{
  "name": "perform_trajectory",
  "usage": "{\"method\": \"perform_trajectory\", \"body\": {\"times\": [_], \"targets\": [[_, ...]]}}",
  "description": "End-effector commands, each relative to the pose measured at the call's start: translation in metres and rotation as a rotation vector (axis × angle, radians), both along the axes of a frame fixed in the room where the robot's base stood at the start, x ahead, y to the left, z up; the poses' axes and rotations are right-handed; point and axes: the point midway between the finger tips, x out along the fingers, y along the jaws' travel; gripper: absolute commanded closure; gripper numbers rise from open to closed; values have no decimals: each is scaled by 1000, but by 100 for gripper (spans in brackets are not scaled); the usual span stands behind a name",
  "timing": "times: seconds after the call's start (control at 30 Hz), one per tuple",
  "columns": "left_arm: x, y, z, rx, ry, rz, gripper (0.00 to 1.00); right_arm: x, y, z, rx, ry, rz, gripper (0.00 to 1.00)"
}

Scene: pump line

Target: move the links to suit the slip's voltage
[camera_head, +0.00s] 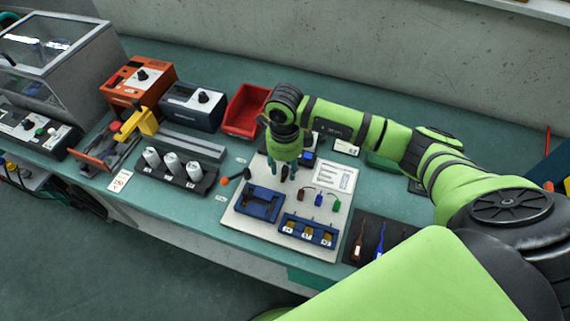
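My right gripper (289,173) points down over the back of a pale board (240,222). Its fingertips are small and partly dark, and I cannot tell whether they are apart or hold anything. A blue block with brass-coloured parts (308,230) sits at the board's front right; the separate links are too small to make out. A blue frame-like holder (259,203) sits left of it. Small brown, blue and green leads (336,204) lie behind the block. A printed white sheet (336,177) lies at the board's back right; its text is unreadable. My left gripper is not in view.
Left of the board are a rack with several white cylinders (172,163) and an orange-handled tool (235,177). A red bin (245,111), a dark blue instrument (191,107) and an orange instrument (137,87) stand behind. A dark mat with tools (368,240) lies right.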

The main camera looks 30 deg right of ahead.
Motion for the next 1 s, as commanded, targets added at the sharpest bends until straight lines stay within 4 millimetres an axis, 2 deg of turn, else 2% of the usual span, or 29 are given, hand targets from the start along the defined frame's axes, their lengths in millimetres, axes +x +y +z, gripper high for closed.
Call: {"method": "perform_trajectory", "body": {"times": [0.27, 0.37, 0.73, 0.9, 1.0], "targets": [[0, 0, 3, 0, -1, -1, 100, 1, 0, 7, 1, -2, 0, 58], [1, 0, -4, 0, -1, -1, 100, 2, 0, 20, 0, -6, 1, 58], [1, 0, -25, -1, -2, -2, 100, 1, 1, 97, 0, -6, 0, 58], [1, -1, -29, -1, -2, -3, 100, 0, 1, 117, 1, -3, 0, 58], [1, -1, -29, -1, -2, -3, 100, -1, 1, 122, -1, -1, 0, 58]]}}
